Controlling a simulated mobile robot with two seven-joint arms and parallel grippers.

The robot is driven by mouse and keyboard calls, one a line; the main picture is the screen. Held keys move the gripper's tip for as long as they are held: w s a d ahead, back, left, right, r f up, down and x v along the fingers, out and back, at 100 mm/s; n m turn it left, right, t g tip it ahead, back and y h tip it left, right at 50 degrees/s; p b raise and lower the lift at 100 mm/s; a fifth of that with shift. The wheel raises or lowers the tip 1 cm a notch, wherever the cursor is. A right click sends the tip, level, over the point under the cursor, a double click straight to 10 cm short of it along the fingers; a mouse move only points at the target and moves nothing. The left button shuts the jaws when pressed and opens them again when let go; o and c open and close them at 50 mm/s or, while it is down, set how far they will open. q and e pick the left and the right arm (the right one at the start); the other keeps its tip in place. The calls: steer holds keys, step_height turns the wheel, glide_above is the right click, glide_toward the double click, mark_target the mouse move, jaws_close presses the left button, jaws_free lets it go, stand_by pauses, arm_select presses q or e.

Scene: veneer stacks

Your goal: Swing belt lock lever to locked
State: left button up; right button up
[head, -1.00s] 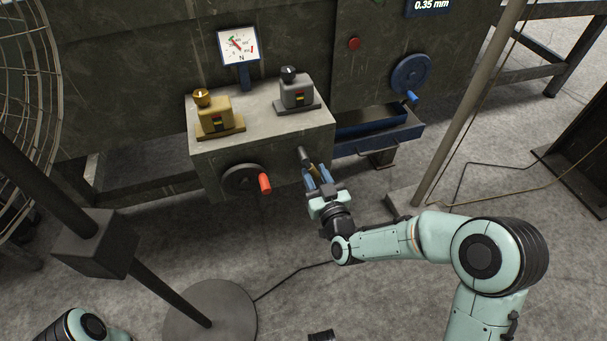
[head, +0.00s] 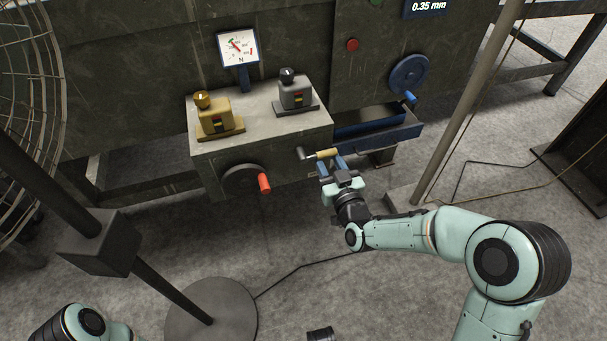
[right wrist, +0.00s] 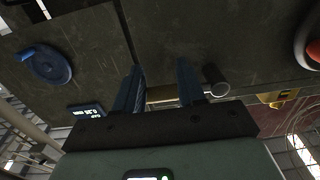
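The belt lock lever (head: 303,153) is on the right end of the grey machine box. Its dark arm meets a tan grip (head: 327,153) that points right, about level, in the head view. My right gripper (head: 332,164) is just below the grip, with its two blue fingers apart. In the right wrist view, the fingers (right wrist: 160,85) stand apart and the tan grip runs across the gap and behind one finger. I cannot tell whether they touch it. My left gripper is out of view; only part of my left arm shows at lower left.
A handwheel with a red grip (head: 264,183) is left of the lever. A brass block (head: 216,118) and a grey block (head: 295,93) stand on the box. A blue handwheel (head: 409,73) and blue tray (head: 385,135) are right. A slanted pole (head: 467,105) stands further right.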

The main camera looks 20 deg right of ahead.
steer(key=shift+a+r, duration=0.35)
steer(key=shift+r, duration=0.25)
steer(key=s, duration=0.7)
steer(key=shift+d+f, duration=0.2)
steer(key=shift+f, duration=0.1)
steer(key=shift+f, duration=0.1)
